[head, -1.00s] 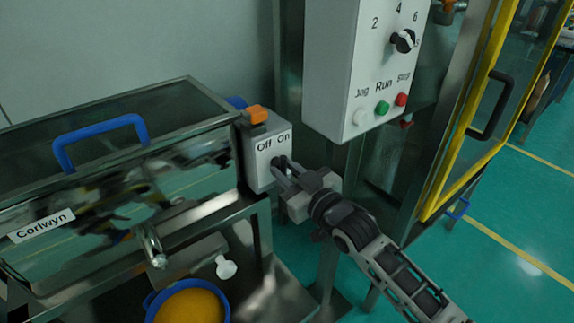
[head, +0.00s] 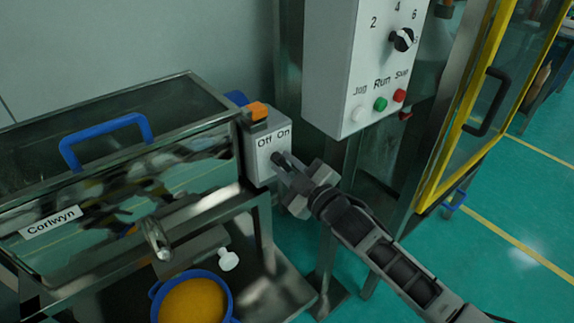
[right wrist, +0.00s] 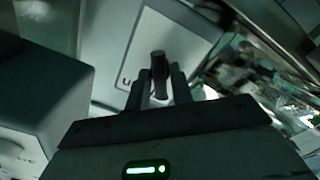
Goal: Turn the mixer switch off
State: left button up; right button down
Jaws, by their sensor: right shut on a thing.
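The mixer switch box (head: 254,164) is a light grey box marked "Off" and "On", with an orange part on top. It is mounted at the right end of the metal mixer (head: 150,190). Its dark switch knob (right wrist: 158,64) shows between my fingertips in the right wrist view. My right gripper (head: 281,163) is shut on the knob, at the box's front below the lettering. The fingers partly hide the knob in the head view, and I cannot tell which label it points to. My left gripper is not in view.
A white control panel (head: 345,95) with a dial and coloured buttons hangs right of the box. A yellow-framed door (head: 463,110) stands farther right. A blue-rimmed bowl of orange material (head: 193,302) and a white scoop (head: 228,259) are below the mixer.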

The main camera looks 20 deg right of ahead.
dwell(0.3)
jog(key=c, duration=1.2)
grip_release()
jog(key=shift+c, duration=0.2)
jog(key=shift+s, duration=0.1)
jog(key=v, duration=1.5)
jog(key=shift+s+b, duration=0.35)
jog(key=shift+d+f, duration=0.1)
jog(key=shift+d, duration=0.05)
jog(key=s+a+f+m+g+h, duration=0.1)
jog(key=s+a+f+m+g, duration=0.2)
jog(key=f, duration=0.4)
jog(key=s+a+f+m+g+h, duration=0.1)
jog(key=s+a+f+m+g, duration=0.2)
jog(key=s+a+f+m, duration=0.1)
notch_tip(320, 180, down, 3)
jog(key=s+m, duration=0.1)
jog(key=m, duration=0.1)
jog(key=shift+s+a+m, duration=0.15)
jog(key=shift+s+m, duration=0.15)
jog(key=shift+s, duration=0.1)
